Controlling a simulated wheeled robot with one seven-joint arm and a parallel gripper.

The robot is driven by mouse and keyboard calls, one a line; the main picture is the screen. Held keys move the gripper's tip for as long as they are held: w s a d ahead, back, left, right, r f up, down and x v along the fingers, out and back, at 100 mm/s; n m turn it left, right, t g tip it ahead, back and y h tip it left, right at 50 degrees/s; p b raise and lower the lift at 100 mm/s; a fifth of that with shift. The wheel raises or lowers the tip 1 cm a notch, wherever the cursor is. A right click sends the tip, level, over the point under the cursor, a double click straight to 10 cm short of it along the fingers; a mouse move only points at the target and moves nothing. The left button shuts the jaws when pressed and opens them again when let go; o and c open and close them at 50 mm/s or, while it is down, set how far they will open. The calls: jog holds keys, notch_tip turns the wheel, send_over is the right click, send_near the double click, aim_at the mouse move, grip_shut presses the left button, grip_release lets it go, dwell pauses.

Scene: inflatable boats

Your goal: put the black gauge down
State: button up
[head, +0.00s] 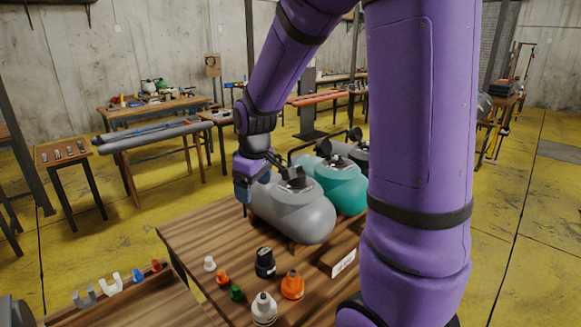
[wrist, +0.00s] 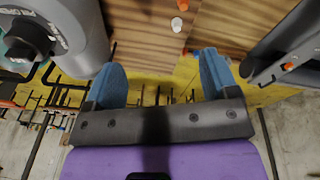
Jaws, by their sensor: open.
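A small black cylinder with a pale band (head: 265,262), which looks like the black gauge, stands upright on the wooden table among the caps and bottles. My gripper (head: 244,200) is at the left side of the near grey inflatable-like body, behind and left of the black piece and apart from it. In the wrist view my gripper (wrist: 162,62) has its two blue fingers spread wide with nothing between them. The black piece cannot be made out in the wrist view.
The near grey body (head: 300,217) and a teal one (head: 345,188) stand on the table (head: 200,233). A white cap (head: 209,263), orange cap (head: 222,276), green cap (head: 236,292), orange bottle (head: 292,286) and white bottle (head: 264,308) stand nearby. The table's left part is bare.

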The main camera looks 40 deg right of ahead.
jog(key=s+a+r+m+t, duration=0.1)
jog(key=s+a+r+m, duration=0.1)
jog(key=s+r, duration=0.5)
jog(key=s+a+r+m+t, duration=0.2)
jog(key=s+a+r, duration=0.3)
jog(key=s, duration=0.9)
notch_tip(320, 180, up, 2)
jog(key=shift+r, duration=0.2)
